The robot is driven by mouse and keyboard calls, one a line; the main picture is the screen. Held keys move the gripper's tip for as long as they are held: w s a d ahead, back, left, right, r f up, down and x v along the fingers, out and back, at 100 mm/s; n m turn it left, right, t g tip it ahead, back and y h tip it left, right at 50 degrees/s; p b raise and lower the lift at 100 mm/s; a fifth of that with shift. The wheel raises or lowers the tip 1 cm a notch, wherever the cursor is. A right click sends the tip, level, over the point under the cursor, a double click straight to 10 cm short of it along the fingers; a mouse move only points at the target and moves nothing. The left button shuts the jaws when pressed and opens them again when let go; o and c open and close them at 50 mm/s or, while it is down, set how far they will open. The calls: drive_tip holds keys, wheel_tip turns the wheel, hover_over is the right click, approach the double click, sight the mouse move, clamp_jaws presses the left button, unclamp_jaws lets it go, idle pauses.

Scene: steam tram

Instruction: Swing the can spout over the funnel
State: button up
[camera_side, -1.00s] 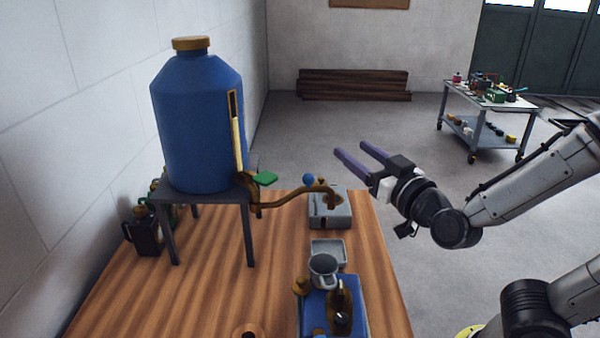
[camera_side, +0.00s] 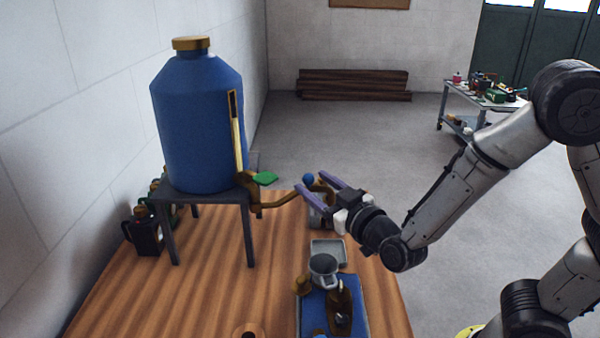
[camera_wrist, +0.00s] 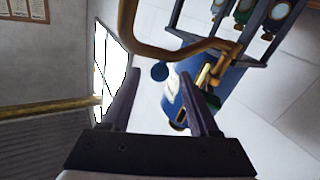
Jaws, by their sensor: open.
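A big blue can (camera_side: 195,125) with a brass cap stands on a dark stand in the side view. Its brass spout (camera_side: 270,204) leaves the base and reaches right; its outer end is partly hidden behind my fingers. A blue ball knob (camera_side: 308,179) sits on the spout. A grey cup-shaped piece (camera_side: 323,268), possibly the funnel, is nearer the camera than the spout. My gripper (camera_side: 311,183) is open, fingers pointing at the knob. In the wrist view the knob (camera_wrist: 159,71) shows between or just beyond the fingertips (camera_wrist: 160,74), with the spout (camera_wrist: 160,50) across the top; contact is unclear.
A grey tray (camera_side: 328,247) and a blue unit with brass fittings (camera_side: 317,315) lie near the table's right edge. Dark cans (camera_side: 147,232) stand by the wall, left of the stand.

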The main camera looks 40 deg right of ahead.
drive_tip(key=w+d, duration=0.1)
drive_tip(key=w, duration=0.5)
drive_tip(key=shift+d, duration=0.15)
clamp_jaws()
idle(1.3)
